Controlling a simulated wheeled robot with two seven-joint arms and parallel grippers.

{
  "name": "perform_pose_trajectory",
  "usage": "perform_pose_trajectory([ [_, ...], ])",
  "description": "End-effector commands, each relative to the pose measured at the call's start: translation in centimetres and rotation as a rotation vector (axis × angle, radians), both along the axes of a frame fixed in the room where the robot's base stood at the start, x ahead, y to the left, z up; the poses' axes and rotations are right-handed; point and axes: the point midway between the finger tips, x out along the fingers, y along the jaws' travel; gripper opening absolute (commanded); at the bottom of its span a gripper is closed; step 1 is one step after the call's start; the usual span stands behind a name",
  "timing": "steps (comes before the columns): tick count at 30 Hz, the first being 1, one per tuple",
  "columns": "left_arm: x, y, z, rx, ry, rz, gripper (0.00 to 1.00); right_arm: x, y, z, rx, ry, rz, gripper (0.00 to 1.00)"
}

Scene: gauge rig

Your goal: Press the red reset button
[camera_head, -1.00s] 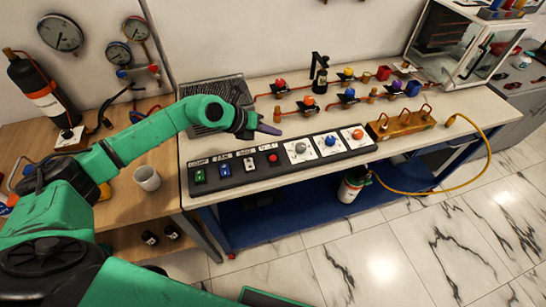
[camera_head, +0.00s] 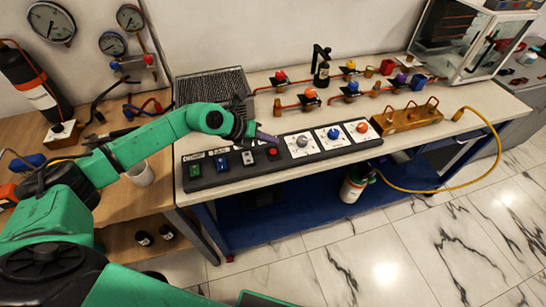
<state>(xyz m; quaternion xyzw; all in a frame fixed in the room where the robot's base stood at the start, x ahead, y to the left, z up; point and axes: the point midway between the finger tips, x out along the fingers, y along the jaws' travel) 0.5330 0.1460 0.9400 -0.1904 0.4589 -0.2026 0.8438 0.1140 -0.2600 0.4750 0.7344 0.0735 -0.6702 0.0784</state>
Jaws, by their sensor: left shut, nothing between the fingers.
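The red reset button (camera_head: 272,152) is a small round red cap on the black control panel (camera_head: 235,178), between a white switch (camera_head: 248,158) and the first dial (camera_head: 302,142). My left gripper (camera_head: 272,139) is shut and empty. Its fingertips show just behind and above the red button in the picture, with a small gap between them and the cap. The button is in plain sight. My right gripper is not in view.
Green and blue switches (camera_head: 221,163) and knobbed dials (camera_head: 334,133) flank the button on the panel. A white cup (camera_head: 141,175) stands on the wooden table. A brass manifold (camera_head: 407,117) is at the right.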

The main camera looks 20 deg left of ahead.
Motion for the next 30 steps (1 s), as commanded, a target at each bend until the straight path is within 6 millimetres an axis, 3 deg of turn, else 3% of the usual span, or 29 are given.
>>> perform_pose_trajectory([
  [1,-0.01,-0.02,-1.27,0.0,0.0,0.0,0.0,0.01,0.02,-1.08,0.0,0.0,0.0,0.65],
  [6,0.04,-0.01,-2.23,0.0,-0.001,0.001,0.0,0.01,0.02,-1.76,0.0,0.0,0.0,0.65],
  [30,0.02,-0.01,-2.14,0.0,-0.001,0.001,0.0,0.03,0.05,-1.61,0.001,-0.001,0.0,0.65],
])
